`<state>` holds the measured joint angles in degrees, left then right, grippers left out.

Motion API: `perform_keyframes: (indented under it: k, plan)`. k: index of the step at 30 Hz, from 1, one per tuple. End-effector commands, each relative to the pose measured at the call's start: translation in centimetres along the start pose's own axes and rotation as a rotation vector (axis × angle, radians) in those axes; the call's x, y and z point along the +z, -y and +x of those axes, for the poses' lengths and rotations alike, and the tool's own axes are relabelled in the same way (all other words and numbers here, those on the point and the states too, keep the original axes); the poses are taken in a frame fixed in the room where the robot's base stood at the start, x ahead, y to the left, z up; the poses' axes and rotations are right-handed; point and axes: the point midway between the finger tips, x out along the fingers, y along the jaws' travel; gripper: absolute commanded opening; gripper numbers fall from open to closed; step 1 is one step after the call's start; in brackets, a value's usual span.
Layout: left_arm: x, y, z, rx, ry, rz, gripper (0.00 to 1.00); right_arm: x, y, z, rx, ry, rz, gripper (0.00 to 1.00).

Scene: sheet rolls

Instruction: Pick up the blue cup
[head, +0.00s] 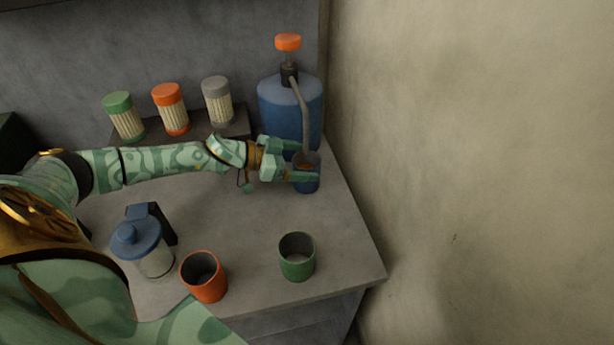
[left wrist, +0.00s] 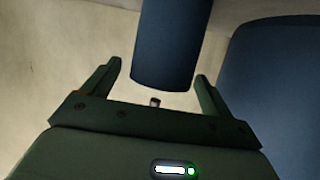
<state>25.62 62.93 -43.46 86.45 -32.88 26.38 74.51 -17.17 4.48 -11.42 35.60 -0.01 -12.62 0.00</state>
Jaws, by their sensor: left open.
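The blue cup (head: 306,184) stands upright near the right edge of the counter, just in front of the large blue dispenser bottle. My left gripper (head: 303,162) reaches it from the left, with one finger on the far side and one on the near side of the cup. The fingers are open, and partly hide the cup. In the left wrist view the blue cup (left wrist: 165,45) shows between and beyond the two open fingertips of the left gripper (left wrist: 160,80), with gaps on both sides. My right gripper is not in view.
The blue dispenser bottle (head: 290,105) with an orange top stands close behind the cup; its grey spout hangs over it. A green cup (head: 297,262), an orange cup (head: 204,278) and a blue-lidded pitcher (head: 143,245) stand in front. Several lidded jars line the back. The counter's middle is clear.

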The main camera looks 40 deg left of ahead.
Motion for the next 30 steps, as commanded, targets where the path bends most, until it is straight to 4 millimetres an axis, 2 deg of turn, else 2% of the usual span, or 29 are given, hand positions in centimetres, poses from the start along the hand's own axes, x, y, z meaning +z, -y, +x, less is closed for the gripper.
perform_keyframes:
  k: [1, 3, 6, 13, 14, 18, 19, 20, 21, 30]
  plan:
    - [0.1, 0.1, 1.2, 0.002, -0.003, 0.0, 0.86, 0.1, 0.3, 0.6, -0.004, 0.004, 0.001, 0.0]
    - [0.1, 0.1, 2.2, 0.001, -0.001, -0.001, 0.86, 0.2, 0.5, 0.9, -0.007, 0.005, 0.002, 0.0]
    - [0.0, 0.1, 3.1, 0.0, -0.001, -0.001, 0.86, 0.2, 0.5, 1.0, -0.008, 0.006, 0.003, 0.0]
    - [-0.1, 0.1, 3.2, 0.0, 0.0, -0.001, 0.86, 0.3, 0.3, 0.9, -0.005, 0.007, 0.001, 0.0]
    - [-0.1, 0.1, 3.2, 0.0, 0.0, -0.001, 0.8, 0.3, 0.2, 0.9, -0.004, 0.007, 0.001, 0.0]
    - [-0.1, 0.1, 3.2, 0.0, 0.0, -0.001, 0.41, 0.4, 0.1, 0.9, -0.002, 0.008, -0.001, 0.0]
    - [-0.1, 0.1, 3.2, 0.0, 0.0, -0.001, 0.34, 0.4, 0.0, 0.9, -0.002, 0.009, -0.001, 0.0]
    - [-0.1, 0.1, 3.2, 0.0, 0.0, -0.001, 0.34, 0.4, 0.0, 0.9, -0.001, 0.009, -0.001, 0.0]
    - [-0.1, 0.1, 3.2, 0.0, 0.0, -0.001, 0.3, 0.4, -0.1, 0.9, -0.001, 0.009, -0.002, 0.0]
    - [-0.6, 0.1, 3.0, 0.0, -0.001, -0.001, 0.3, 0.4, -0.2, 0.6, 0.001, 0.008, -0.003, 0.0]
